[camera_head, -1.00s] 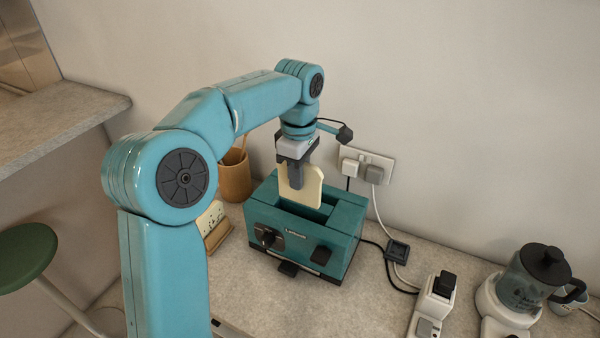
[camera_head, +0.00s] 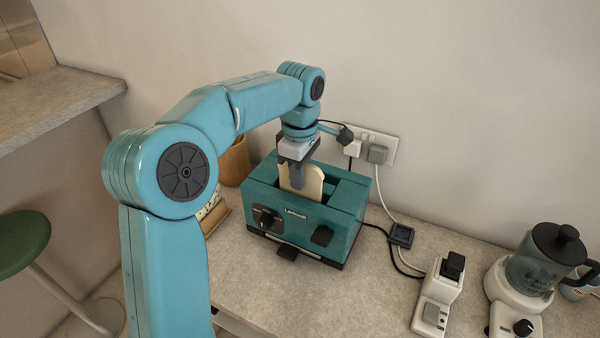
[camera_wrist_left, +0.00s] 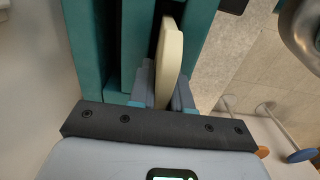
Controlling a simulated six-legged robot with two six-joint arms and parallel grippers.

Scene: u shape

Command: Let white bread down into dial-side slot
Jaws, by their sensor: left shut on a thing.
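The white bread (camera_head: 314,183) is an upright pale slice in the jaws of my left gripper (camera_head: 297,180). My left gripper points down and is shut on its upper part. The teal toaster (camera_head: 290,234) stands below, with a black dial (camera_head: 267,217) on its front. The bread's lower part is hidden inside the toaster's top opening, seemingly in the dial-side slot. In the left wrist view the bread (camera_wrist_left: 168,55) sits between the fingers (camera_wrist_left: 165,92), over the toaster's right-hand slot (camera_wrist_left: 150,40). The bread's bottom edge is not visible. My right gripper is not in view.
A wooden cup (camera_head: 236,163) and a toast rack (camera_head: 214,214) stand left of the toaster. A wall socket (camera_head: 378,148) with cords is behind. The counter in front is clear.

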